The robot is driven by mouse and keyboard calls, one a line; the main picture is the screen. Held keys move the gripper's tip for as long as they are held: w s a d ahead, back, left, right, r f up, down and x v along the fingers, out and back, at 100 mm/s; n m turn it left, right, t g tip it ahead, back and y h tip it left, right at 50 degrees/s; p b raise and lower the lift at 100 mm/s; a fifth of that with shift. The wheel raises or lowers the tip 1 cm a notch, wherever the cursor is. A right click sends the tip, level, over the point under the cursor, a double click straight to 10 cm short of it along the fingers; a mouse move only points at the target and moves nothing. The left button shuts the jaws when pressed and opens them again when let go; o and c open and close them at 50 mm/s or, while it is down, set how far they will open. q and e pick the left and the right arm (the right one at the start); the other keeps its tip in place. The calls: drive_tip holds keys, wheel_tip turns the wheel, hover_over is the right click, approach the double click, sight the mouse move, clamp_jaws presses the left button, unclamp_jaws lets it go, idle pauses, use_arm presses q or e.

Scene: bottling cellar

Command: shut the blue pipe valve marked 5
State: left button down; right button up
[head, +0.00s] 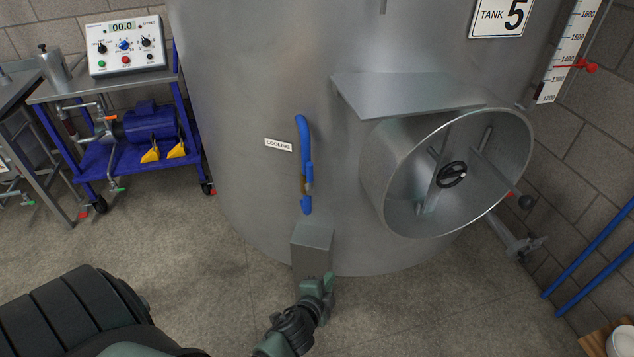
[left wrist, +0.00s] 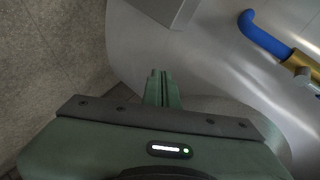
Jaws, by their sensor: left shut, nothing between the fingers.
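A blue pipe (head: 301,135) runs down the front of the steel tank marked 5 (head: 250,100), beside a small "COOLING" label (head: 278,145). A brass valve body (head: 303,185) sits in the pipe, with a blue lever (head: 309,173) that seems to lie along it. In the left wrist view the blue pipe (left wrist: 265,38) and the brass body (left wrist: 298,66) show at the upper right. My left gripper (head: 318,283) is shut and empty, below the pipe's lower end and apart from it. Its green fingers (left wrist: 160,85) show in the left wrist view. My right gripper is not in view.
A steel box-like bracket (head: 312,237) stands out below the pipe. The round manway (head: 450,175) with its handwheel juts out to the right. A blue cart (head: 110,155) with a pump and control box stands at the left. The floor between is clear.

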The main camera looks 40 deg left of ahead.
sight(309, 176)
use_arm(q)
drive_tip(key=w+a+r+m+t+y, duration=0.1)
drive_tip(key=w+a+r+t, duration=0.1)
drive_tip(key=r, duration=0.9)
drive_tip(key=w+a+r+m+t+y, duration=0.1)
drive_tip(key=w+a+r+t+y, duration=0.1)
drive_tip(key=r, duration=1)
drive_tip(key=shift+a+m+t+b, duration=0.35)
drive_tip(key=shift+a+m+t, duration=0.05)
drive_tip(key=shift+a, duration=0.05)
drive_tip(key=p+x, duration=0.1)
drive_tip(key=x, duration=0.9)
drive_tip(key=s+a, duration=0.1)
drive_tip(key=s+a+p, duration=0.1)
drive_tip(key=a, duration=0.1)
drive_tip(key=shift+s+a, duration=0.15)
drive_tip(key=shift+s, duration=0.15)
